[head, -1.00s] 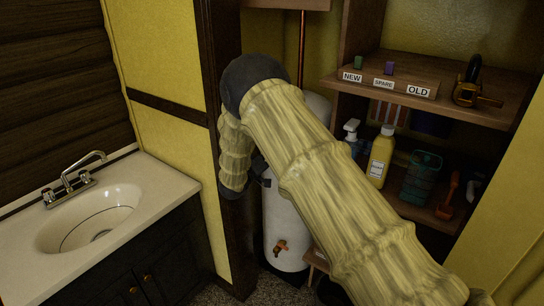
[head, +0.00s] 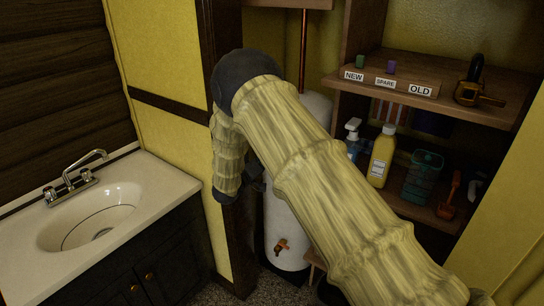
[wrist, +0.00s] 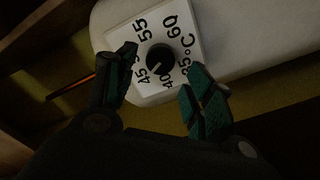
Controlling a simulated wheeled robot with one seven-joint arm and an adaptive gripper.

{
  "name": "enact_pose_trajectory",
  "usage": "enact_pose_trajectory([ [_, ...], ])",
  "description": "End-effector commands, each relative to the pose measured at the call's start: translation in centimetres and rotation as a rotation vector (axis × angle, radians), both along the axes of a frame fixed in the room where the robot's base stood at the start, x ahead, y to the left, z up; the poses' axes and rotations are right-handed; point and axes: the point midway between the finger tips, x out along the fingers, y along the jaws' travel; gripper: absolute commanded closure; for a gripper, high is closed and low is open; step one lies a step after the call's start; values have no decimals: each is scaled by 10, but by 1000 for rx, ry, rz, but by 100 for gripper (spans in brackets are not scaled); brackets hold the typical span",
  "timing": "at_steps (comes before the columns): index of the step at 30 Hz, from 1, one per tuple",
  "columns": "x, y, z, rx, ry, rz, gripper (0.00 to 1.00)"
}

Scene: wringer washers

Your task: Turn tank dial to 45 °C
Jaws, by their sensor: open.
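The tank dial is a black round knob (wrist: 160,58) on a white square plate (wrist: 186,22) with black numbers in the wrist view. A pale mark on the knob points to the lower left of that view, roughly between 45 and 40; the exact reading is hard to tell. My gripper (wrist: 160,70) is open, with one finger on each side of the knob; contact cannot be told.
A dark post (head: 228,245) stands left of the tank. A sink counter (head: 150,180) is at left.

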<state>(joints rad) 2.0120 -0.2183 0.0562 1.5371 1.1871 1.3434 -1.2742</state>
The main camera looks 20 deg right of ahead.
Motion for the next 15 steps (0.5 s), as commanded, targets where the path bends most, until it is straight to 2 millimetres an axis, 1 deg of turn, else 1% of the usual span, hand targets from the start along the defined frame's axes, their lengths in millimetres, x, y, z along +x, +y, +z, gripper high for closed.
enact_pose_trajectory([
  [1,-5,9,1,0,1,3,47],
  [3,-14,19,0,-2,1,2,47],
  [9,-35,46,0,-1,0,2,47],
  [15,-49,63,0,-1,1,1,47],
])
